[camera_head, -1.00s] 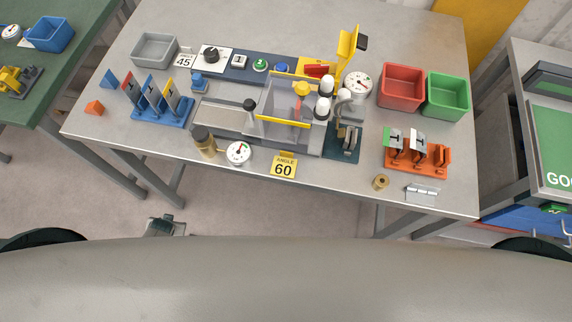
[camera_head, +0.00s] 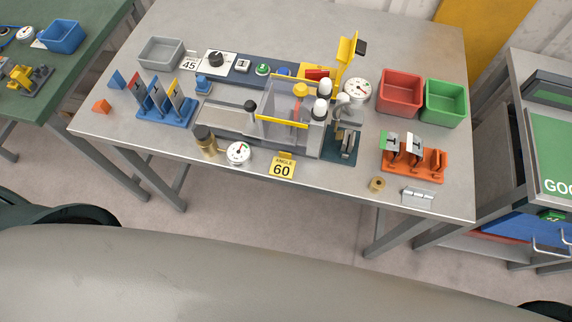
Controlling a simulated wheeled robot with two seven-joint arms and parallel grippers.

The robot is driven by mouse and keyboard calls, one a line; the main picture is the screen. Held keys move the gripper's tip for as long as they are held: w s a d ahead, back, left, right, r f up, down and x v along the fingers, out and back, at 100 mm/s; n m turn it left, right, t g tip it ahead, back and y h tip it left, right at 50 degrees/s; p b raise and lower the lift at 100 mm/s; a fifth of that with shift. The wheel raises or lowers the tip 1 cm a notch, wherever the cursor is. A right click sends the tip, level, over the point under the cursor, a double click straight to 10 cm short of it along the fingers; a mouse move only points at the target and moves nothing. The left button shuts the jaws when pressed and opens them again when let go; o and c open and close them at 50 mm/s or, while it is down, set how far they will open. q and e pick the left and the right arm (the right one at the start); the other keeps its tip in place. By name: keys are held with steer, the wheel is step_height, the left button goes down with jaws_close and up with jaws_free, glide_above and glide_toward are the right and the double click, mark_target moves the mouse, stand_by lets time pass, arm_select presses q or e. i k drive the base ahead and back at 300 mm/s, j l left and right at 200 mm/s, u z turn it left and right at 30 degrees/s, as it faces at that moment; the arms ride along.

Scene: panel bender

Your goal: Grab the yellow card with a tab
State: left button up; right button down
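A yellow card reading "ANGLE 60" (camera_head: 282,169) with a small tab at its top lies at the front edge of the grey table, just right of a white round gauge (camera_head: 238,153). A blue rack (camera_head: 166,113) at the left holds several grey cards standing upright; the rightmost card (camera_head: 177,92) has a yellow top corner. Neither of my grippers shows now. Only dark parts of my arms show at the left and lower right edges, well short of the table.
A bending machine (camera_head: 262,118) fills the middle of the table (camera_head: 420,50). An orange rack (camera_head: 414,170), red bin (camera_head: 400,94) and green bin (camera_head: 446,104) stand at right.

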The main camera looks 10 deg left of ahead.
mark_target(282, 166)
steer(key=k+j, duration=0.25)
steer(key=k, duration=0.2)
steer(key=k+j, duration=0.25)
steer(key=k, duration=0.15)
steer(key=z, duration=0.05)
